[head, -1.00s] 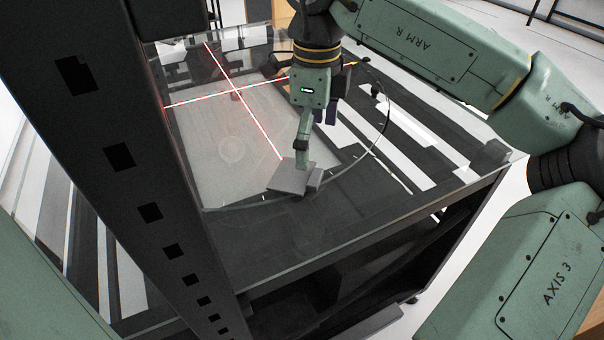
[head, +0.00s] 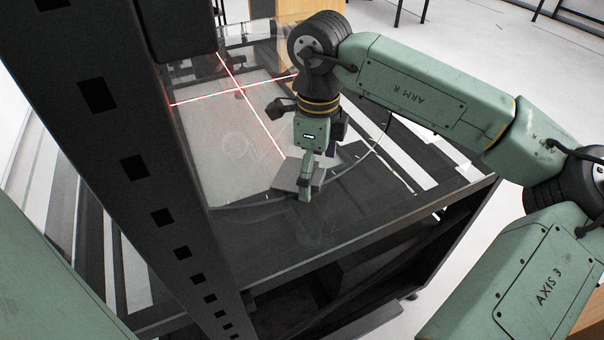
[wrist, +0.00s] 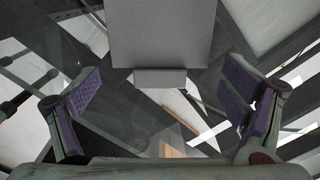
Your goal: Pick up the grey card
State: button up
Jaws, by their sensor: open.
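The grey card (head: 287,174) is a flat grey rectangle near the front of the glass turntable top. It also shows large at the top middle of the wrist view (wrist: 163,35). A small grey block (wrist: 160,77) sits at its near edge; I cannot tell whether they touch. My gripper (head: 315,176) is low over the top at the card's right end, pointing down. In the wrist view my gripper (wrist: 162,98) is open and empty, its purple-padded fingers wide apart on either side of the block, below the card. One finger partly hides the card's end in the head view.
Red laser lines (head: 240,91) cross on the glass behind the card. A dark upright post (head: 150,190) stands at the left. The dark front edge (head: 330,262) of the table lies nearer. The glass around the card looks clear.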

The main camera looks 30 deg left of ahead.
aim_at(315, 175)
jog(key=c, duration=1)
jog(key=shift+d, duration=0.1)
jog(key=shift+c, duration=0.2)
jog(key=shift+c, duration=0.2)
jog(key=shift+r+b, duration=0.3)
jog(key=shift+r, duration=0.1)
jog(key=shift+c, duration=1.3)
notch_tip(315, 175, up, 2)
jog(key=shift+r+b, duration=0.15)
jog(key=shift+b, duration=0.25)
jog(key=s+d+b, duration=0.1)
jog(key=s+d, duration=0.1)
jog(key=s, duration=0.2)
jog(key=s+d+r+b, duration=0.1)
jog(key=s, duration=0.4)
jog(key=s+d+r+b, duration=0.1)
jog(key=s+d, duration=0.1)
jog(key=s, duration=0.3)
jog(key=shift+s+d, duration=0.2)
jog(key=shift+d, duration=0.15)
jog(key=shift+s+d, duration=0.1)
jog(key=shift+s, duration=0.05)
jog(key=shift+d, duration=0.15)
